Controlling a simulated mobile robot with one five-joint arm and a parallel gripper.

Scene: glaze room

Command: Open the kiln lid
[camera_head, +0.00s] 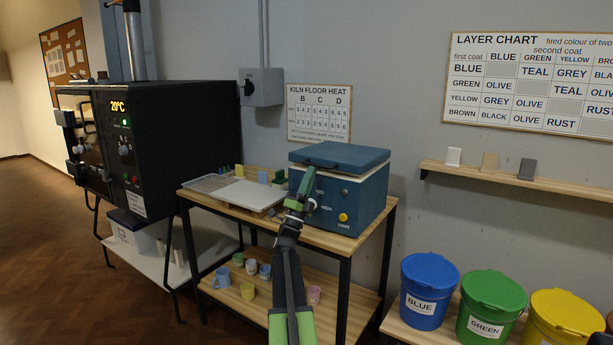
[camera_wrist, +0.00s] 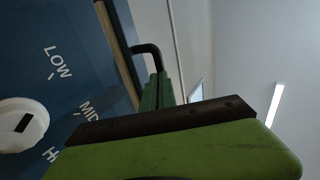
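The small blue kiln (camera_head: 362,205) stands on a wooden table at the centre of the head view. Its lid (camera_head: 350,157) lies flat and closed, with a dark handle (camera_head: 321,163) at the front. My green gripper (camera_head: 305,186) is raised in front of the kiln, its tip just below the handle. In the wrist view the bent dark handle (camera_wrist: 149,50) shows just past the far green finger (camera_wrist: 157,92). The near finger (camera_wrist: 190,145) fills the lower part. Contact with the handle and the gap between the fingers cannot be made out.
A white dial knob (camera_wrist: 22,125) is close to the fingers. A pale board (camera_head: 246,195) and small blocks lie left of the kiln. A black oven (camera_head: 165,140) stands further left. Mugs (camera_head: 248,291) are on the lower shelf. Glaze buckets (camera_head: 428,290) stand right.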

